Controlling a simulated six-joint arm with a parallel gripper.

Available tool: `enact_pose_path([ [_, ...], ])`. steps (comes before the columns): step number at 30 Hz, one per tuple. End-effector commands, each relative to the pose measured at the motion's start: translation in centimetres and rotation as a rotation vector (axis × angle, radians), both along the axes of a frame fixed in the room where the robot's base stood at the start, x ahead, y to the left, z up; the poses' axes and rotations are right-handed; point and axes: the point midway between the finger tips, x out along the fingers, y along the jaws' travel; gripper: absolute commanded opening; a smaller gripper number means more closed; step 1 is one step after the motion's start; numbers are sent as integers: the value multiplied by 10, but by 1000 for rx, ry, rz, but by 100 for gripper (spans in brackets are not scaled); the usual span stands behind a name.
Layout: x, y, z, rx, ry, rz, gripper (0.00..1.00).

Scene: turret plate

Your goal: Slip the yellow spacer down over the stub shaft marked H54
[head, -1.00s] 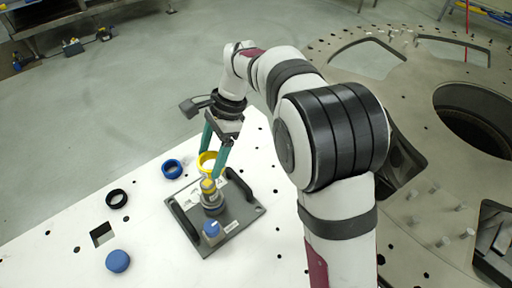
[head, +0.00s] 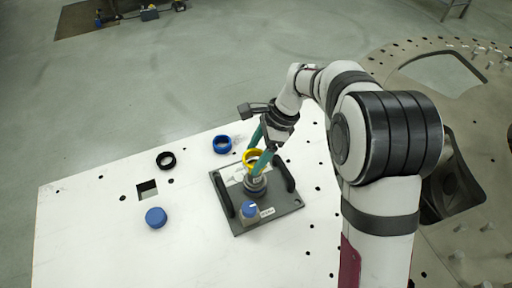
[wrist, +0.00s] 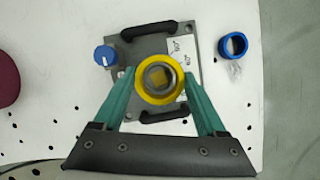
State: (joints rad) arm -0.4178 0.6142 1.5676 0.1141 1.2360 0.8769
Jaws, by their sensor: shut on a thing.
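My gripper (head: 254,166) is shut on the yellow spacer (head: 251,157), a ring. In the wrist view the spacer (wrist: 146,93) sits between the two teal fingertips (wrist: 159,82). The stub shaft (head: 255,186) stands upright on the grey plate (head: 235,208), with a round grey collar at its foot. Through the spacer's hole the wrist view shows the shaft's end (wrist: 160,77), roughly in line but a little off centre. I cannot tell whether the spacer is just above the shaft's top or around it. The marking H54 is too small to read.
The plate has two black handles (head: 223,194) and a blue-capped post (head: 249,210). The table's front is mostly clear.

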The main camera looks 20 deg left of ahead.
Motion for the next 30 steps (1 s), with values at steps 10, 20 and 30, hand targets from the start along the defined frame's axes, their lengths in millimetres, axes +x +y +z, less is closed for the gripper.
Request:
enact_pose_path([
  [10, 0, 0, -25, -1, 2, 1, 16],
  [20, 0, 0, -48, -2, 1, -1, 16],
  [30, 0, 0, -66, -1, 0, 1, 16],
])
